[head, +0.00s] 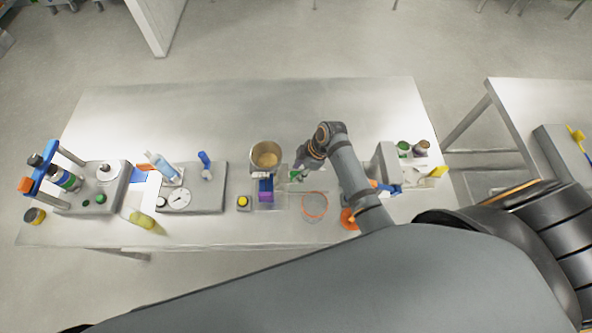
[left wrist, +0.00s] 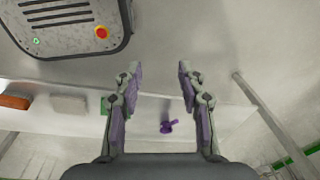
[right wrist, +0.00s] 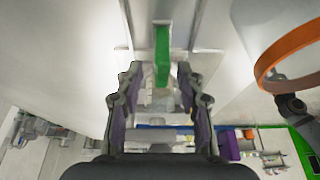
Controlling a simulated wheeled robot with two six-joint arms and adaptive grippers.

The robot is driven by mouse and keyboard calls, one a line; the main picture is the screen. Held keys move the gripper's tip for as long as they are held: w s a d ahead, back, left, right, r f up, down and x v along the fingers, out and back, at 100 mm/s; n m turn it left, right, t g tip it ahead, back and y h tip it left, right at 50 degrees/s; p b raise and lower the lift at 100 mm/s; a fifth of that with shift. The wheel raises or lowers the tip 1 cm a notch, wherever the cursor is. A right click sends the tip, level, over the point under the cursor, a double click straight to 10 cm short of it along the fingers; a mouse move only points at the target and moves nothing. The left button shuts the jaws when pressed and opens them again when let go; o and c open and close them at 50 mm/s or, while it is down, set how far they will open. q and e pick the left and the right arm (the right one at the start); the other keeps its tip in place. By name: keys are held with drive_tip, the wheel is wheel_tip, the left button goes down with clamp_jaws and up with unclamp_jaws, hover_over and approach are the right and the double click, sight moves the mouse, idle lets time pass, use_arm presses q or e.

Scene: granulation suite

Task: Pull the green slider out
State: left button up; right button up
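The green slider (right wrist: 162,56) stands up as a narrow green bar in a pale slot in the right wrist view. In the head view a small green part (head: 294,174) shows beside my right gripper (head: 301,166), partly hidden by it. In the right wrist view my right gripper (right wrist: 159,75) is open, with one finger on each side of the slider's lower end and gaps visible. My left gripper (left wrist: 159,70) is open and empty in the left wrist view, with no slider in sight there. It does not show in the head view.
A metal pot (head: 266,155) and a blue and purple block (head: 265,189) are left of my right gripper. An orange ring (head: 314,205) is in front of it. A grey scale (head: 195,198) lies further left. The back of the table (head: 250,105) is clear.

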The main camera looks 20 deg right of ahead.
drive_tip(key=shift+x, duration=0.85)
drive_tip(key=shift+s+f, duration=0.1)
drive_tip(key=shift+s, duration=0.05)
drive_tip(key=shift+c, duration=0.6)
clamp_jaws()
use_arm(q)
drive_tip(key=shift+w+r, duration=0.2)
drive_tip(key=shift+w, duration=0.25)
drive_tip(key=shift+w, duration=0.15)
